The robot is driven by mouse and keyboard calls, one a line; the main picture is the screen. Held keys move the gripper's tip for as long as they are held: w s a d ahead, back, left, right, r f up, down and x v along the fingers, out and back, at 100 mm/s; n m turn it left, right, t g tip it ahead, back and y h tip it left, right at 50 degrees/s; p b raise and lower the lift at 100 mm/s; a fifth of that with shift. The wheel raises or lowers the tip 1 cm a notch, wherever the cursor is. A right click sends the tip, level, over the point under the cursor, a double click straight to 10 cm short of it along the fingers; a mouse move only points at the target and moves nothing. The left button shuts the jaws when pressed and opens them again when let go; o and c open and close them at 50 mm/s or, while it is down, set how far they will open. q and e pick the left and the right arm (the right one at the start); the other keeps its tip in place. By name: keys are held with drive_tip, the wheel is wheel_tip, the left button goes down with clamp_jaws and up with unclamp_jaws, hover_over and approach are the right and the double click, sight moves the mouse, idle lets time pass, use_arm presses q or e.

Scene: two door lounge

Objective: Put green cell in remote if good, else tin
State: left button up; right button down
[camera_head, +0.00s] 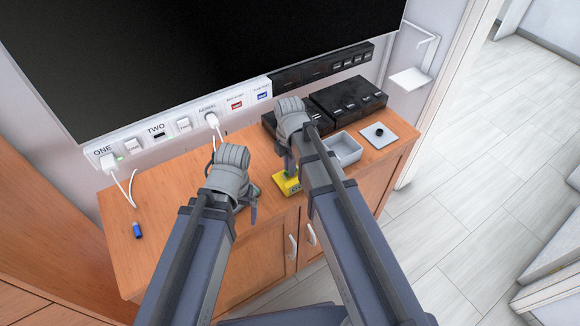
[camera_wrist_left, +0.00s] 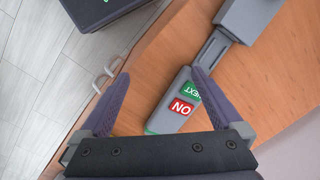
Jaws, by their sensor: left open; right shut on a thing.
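My left gripper (camera_head: 250,207) is low over the front of the wooden cabinet top. In the left wrist view its two fingers (camera_wrist_left: 155,95) are spread, with a grey-and-green device (camera_wrist_left: 168,112) between them. It lies on the wood, with a red button, a green NEXT button and a narrow slotted section; I take it for the remote. My right gripper (camera_head: 289,163) is shut just above a small yellow block (camera_head: 287,183); what it grips is hidden. I cannot make out the green cell. A grey open box (camera_head: 345,150), possibly the tin, stands right of the right arm.
A blue cell (camera_head: 137,230) lies at the left of the cabinet top (camera_head: 175,205). A power strip (camera_head: 180,125) with white cables runs along the back. Black boxes (camera_head: 348,98) and a grey plate with a black knob (camera_head: 378,133) stand at the right.

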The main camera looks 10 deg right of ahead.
wheel_tip(320, 180, up, 9)
drive_tip(key=p, duration=0.8)
